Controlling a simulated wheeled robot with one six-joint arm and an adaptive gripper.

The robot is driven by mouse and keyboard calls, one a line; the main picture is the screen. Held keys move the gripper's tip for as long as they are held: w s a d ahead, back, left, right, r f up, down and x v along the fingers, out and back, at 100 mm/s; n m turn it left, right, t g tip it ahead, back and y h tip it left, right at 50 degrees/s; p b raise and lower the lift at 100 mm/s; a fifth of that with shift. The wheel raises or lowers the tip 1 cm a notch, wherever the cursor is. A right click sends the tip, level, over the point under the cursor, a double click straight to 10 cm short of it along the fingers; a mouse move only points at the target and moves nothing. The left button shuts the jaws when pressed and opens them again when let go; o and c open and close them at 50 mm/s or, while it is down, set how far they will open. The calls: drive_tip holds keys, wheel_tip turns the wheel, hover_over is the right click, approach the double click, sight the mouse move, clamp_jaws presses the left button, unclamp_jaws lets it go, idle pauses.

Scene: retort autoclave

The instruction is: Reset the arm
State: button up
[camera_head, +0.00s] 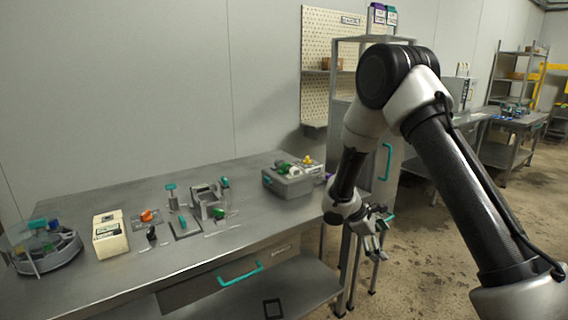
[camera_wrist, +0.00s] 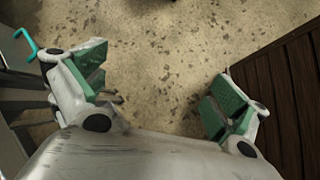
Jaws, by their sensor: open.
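My arm reaches up and over from the right in the head view, with its elbow high and its forearm hanging down. My gripper (camera_head: 376,240) is off the right end of the steel workbench (camera_head: 150,196), pointing down. In the wrist view my gripper (camera_wrist: 155,95) has its two green-padded fingers wide apart. Nothing is between them, and only speckled floor (camera_wrist: 165,60) shows below.
On the workbench stand a round divided tray (camera_head: 48,262), a cream device (camera_head: 110,236), small fixtures and a grey box (camera_head: 290,182). A drawer with a teal handle (camera_head: 240,273) is below. A cabinet with a teal handle (camera_head: 386,160) stands behind my forearm. Open floor (camera_head: 440,225) lies right.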

drive_tip(key=s+d+r+m+t+y, duration=0.2)
drive_tip(key=s+r+m, duration=0.4)
drive_tip(key=s+r, duration=0.9)
drive_tip(key=s+d+r+m+t+y, duration=0.2)
drive_tip(key=s+r+m+y, duration=0.3)
drive_tip(key=s+r, duration=1)
drive_tip(key=shift+s+d+r+m+y, duration=0.15)
drive_tip(key=shift+s+d+m+y, duration=0.15)
drive_tip(key=shift+s+d+m, duration=0.75)
